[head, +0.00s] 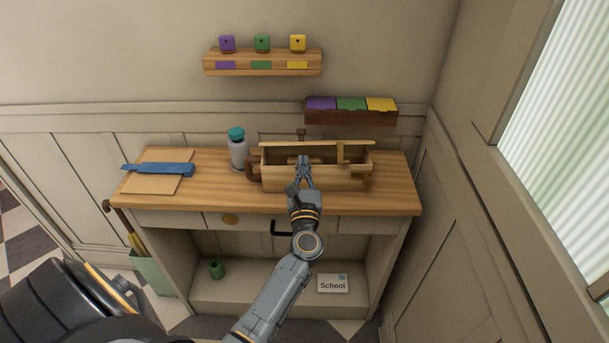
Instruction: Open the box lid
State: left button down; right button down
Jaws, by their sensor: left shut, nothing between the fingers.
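A long light-wood box (330,185) stands on the desk, to the right of its middle. A thin strip of wood (350,143) runs along its back edge; I cannot tell whether this is the lid or the back wall. The box looks open at the top, with brown parts inside. My left gripper (304,160) reaches from below over the front wall, its fingers shut and empty at the box's middle. It hides part of the front wall and interior. I cannot tell whether the fingers touch the box. My right gripper is not in view.
A grey bottle with a teal cap (238,148) stands left of the box. A blue strip (160,169) lies on a board at the desk's left. Above are a dark wall box (350,118) with coloured lids and a shelf (262,62) with three cubes.

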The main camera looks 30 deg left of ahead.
aim_at(303, 139)
pick_arm(q)
jog(key=shift+x, duration=1.45)
jog(key=r+p, duration=0.1)
jog(key=p, duration=0.2)
jog(key=r+g+h+p, duration=0.1)
jog(key=p, duration=0.1)
jog(key=shift+w+a+r+p, duration=0.2)
jog(key=shift+w+p, duration=0.15)
jog(key=shift+p, duration=0.05)
jog(key=shift+w+a+r+p, duration=0.3)
jog(key=shift+r+p, duration=0.2)
jog(key=shift+p, duration=0.15)
jog(key=shift+w+a+r, duration=0.3)
jog(key=shift+w+r, duration=0.2)
jog(key=shift+r, duration=0.05)
jog(key=shift+w+a+r, duration=0.3)
jog(key=shift+w+r, duration=0.2)
jog(key=shift+w+a+r, duration=0.35)
jog(key=shift+w+a, duration=0.1)
jog(key=shift+w, duration=0.2)
jog(key=shift+w+a+r, duration=0.35)
jog(key=shift+w+a, duration=0.15)
jog(key=shift+w, duration=0.15)
jog(key=shift+r, duration=0.3)
